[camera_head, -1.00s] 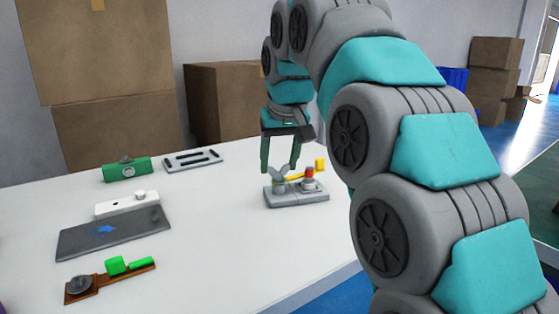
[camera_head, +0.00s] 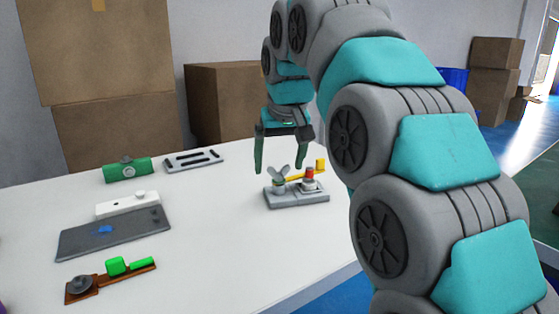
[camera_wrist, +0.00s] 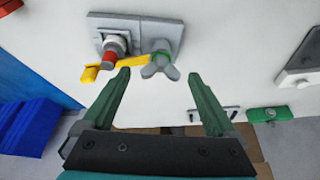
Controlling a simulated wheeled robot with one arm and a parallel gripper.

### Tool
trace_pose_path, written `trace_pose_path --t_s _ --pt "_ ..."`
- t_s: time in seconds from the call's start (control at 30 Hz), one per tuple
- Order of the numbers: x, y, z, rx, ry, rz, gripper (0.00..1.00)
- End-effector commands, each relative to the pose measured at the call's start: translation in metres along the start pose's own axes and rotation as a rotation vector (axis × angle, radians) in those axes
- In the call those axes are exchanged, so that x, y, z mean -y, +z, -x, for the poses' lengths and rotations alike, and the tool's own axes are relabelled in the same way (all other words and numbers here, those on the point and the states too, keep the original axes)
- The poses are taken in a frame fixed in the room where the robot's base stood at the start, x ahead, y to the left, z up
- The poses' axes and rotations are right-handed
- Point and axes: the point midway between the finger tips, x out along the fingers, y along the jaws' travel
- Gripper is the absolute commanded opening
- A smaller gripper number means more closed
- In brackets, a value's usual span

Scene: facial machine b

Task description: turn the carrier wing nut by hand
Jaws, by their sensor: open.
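The grey wing nut (camera_head: 279,171) tops a short post at the left end of a small grey base (camera_head: 300,198). Its wings stand up in a V in the head view. In the wrist view the wing nut (camera_wrist: 160,67) shows its wings, with a green part at its middle. My gripper (camera_head: 280,170) is open, its two green fingers wide apart on either side of the wing nut. In the wrist view the gripper's (camera_wrist: 159,74) fingertips are clear of the wings. Nothing is held.
A yellow lever (camera_wrist: 130,63) and a red-collared post (camera_wrist: 114,46) stand beside the wing nut on the same base. A green block (camera_head: 126,170), a slotted grey plate (camera_head: 194,160), a dark panel (camera_head: 113,234) and a brown tool (camera_head: 110,280) lie to the left. Table between is clear.

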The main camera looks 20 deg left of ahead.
Motion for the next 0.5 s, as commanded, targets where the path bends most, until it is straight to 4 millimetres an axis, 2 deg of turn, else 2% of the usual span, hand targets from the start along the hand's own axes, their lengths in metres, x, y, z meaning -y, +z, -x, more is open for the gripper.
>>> trace_pose_path --t_s 0.27,0.5 --pt "0.0 -0.001 0.01 -0.002 0.0 0.0 0.93" --pt "-0.001 -0.002 0.033 -0.002 0.0 -0.001 0.93"
